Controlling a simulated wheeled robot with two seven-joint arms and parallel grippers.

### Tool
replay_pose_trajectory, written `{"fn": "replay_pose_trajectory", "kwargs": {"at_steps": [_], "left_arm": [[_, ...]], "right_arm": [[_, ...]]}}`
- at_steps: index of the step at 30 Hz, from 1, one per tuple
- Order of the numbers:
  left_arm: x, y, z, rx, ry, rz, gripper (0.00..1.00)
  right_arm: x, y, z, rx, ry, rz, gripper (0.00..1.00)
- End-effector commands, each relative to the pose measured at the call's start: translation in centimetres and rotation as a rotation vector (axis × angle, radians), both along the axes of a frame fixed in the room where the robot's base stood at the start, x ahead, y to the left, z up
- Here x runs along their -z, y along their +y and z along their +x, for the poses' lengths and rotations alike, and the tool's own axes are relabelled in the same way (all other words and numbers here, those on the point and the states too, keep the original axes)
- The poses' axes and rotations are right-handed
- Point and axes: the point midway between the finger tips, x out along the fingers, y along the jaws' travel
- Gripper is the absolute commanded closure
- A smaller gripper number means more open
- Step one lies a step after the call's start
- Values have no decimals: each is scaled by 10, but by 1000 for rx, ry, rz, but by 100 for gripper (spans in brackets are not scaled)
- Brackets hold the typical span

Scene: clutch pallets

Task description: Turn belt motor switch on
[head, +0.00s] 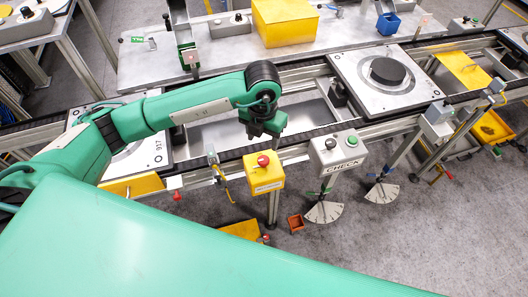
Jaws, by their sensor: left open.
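No control in the head view carries a readable label naming the belt motor, so I cannot tell for sure which one is its switch. A grey box marked CHECK (338,155) on the conveyor's front edge bears a black knob (331,143) and a green button (352,140). A yellow box (263,180) to its left bears a red button (263,160). My left gripper (262,130) hangs above the conveyor, behind the yellow box, and is open and apparently empty; its fingertips are dark and small. It appears apart from both boxes. My right gripper is not in view.
A pallet with a black disc (388,71) sits on the conveyor at the right; another pallet (128,165) is partly under my left arm. Fan-shaped dials (324,212) hang in front.

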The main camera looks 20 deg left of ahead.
Motion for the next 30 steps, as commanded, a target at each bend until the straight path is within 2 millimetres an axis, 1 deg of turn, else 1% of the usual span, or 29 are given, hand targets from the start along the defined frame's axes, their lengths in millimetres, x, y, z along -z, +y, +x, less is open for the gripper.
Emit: {"fn": "replay_pose_trajectory", "kwargs": {"at_steps": [1, 2, 3, 5, 7, 9, 12, 15, 20, 27, 28, 30], "left_arm": [[7, 0, -1, -3, 5, 1, 44], [14, 0, -1, -2, 7, 1, 44], [23, 0, -1, -1, 6, 1, 44], [36, 0, -1, -2, 6, 0, 44], [51, 0, -1, 0, 5, 0, 44], [64, -1, -1, -1, 4, -2, 44], [80, -1, -1, 0, 4, -3, 44], [92, -1, 0, 0, 2, -3, 44], [101, -1, 0, 0, 1, -4, 44], [102, -1, 0, 1, 0, -4, 44], [102, -1, 0, 1, 0, -4, 46], [102, -1, 0, 1, 0, -4, 60]], "right_arm": [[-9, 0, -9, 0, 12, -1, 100], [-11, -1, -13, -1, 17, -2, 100], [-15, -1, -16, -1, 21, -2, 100], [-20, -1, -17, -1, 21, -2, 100], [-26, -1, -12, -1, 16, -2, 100], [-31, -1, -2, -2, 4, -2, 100], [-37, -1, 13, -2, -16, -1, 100], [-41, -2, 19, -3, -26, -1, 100], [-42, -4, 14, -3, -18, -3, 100], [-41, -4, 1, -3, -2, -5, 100], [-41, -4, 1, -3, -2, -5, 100], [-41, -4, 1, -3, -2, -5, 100]]}}
